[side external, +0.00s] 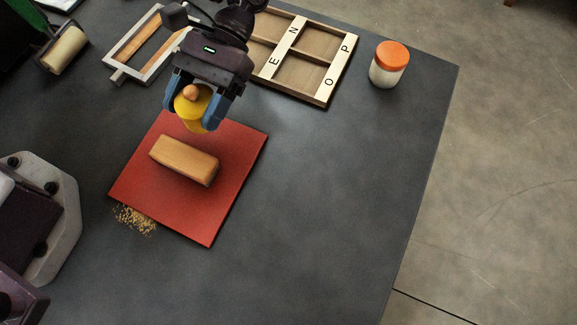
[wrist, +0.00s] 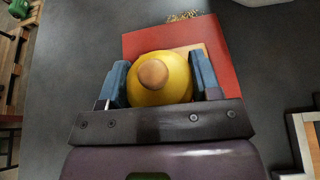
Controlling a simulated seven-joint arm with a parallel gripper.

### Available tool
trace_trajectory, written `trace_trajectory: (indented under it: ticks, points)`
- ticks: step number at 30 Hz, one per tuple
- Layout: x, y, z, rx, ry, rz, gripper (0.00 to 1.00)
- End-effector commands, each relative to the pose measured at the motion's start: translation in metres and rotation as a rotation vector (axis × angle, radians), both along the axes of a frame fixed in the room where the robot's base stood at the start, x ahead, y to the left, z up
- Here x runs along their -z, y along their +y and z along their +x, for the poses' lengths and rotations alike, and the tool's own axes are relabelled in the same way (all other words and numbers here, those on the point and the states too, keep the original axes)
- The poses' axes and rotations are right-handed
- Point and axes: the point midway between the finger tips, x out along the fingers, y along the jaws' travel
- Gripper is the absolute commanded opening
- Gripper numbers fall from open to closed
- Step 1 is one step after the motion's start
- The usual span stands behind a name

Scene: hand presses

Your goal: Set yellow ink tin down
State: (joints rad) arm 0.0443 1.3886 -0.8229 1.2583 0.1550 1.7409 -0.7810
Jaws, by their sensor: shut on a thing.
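The yellow ink tin (side external: 188,109) has a round tan knob on its top. My gripper (side external: 197,112) is shut on it, with a blue finger on each side. In the side external view the tin shows near the far edge of a red mat (side external: 232,165); its height above the mat or table is hard to tell. In the wrist view the tin (wrist: 158,84) sits upright between the fingers (wrist: 160,85), knob toward the camera. Its underside is hidden.
A wooden block (side external: 185,160) lies on the red mat. Gold crumbs (side external: 134,219) lie beside the mat. A wooden letter tray (side external: 318,92), a small frame (side external: 117,75), an orange-lidded jar (side external: 388,66) and a roller (side external: 62,50) stand around. The table is clear at right.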

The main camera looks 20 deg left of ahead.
Motion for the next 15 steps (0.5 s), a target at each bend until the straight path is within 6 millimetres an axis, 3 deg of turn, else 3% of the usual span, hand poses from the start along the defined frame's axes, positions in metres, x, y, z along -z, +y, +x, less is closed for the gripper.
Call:
trace_trajectory:
  ticks: [6,15]
  points:
    - [-0.019,-0.035,-0.006,-0.495,0.009,0.0,0.26]
    - [-0.034,-0.068,-0.016,-0.994,0.01,0.004,0.26]
